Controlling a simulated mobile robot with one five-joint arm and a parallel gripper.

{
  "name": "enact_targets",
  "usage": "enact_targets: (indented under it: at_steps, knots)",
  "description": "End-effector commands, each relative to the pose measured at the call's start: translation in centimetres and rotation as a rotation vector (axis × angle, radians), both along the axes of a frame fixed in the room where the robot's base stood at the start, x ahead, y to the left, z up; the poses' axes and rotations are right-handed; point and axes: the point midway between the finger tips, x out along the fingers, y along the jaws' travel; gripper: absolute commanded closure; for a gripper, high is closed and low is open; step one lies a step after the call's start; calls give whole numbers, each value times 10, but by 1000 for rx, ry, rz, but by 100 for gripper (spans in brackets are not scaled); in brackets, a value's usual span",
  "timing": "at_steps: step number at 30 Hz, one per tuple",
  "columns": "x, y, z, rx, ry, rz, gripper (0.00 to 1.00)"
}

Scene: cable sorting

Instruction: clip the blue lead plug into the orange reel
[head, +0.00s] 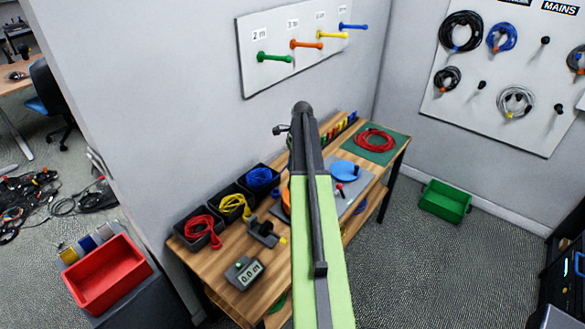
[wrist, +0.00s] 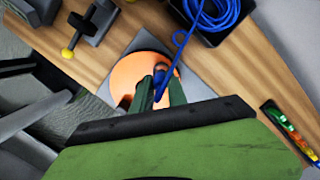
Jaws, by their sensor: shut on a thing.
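The orange reel (wrist: 130,72) is a round orange disc on a grey plate in the wrist view. In the head view only a sliver of it (head: 286,203) shows beside my arm. My gripper (wrist: 162,84) is over the reel in the wrist view, its fingers shut on the blue lead plug (wrist: 160,80). The plug is mostly hidden between the fingers, and I cannot tell whether it touches the reel. The blue lead (wrist: 181,38) runs from there up to a blue coil (wrist: 212,14) in a black bin. In the head view my arm hides the plug and the gripper's tips.
Black bins with a red coil (head: 199,226), a yellow coil (head: 234,205) and a blue coil (head: 260,178) line the bench's wall side. A yellow-knobbed fixture (head: 264,232) and a length display (head: 246,272) stand nearby. A blue disc (head: 345,171) lies beyond my arm.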

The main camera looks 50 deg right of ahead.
Motion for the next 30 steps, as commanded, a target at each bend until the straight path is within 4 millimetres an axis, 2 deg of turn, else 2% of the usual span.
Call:
enact_targets:
  at_steps: [1,12,30]
  knots:
    - [0,0,-9,0,0,0,100]
    - [0,-1,-35,0,0,-1,100]
    - [-1,-1,-37,0,0,-2,100]
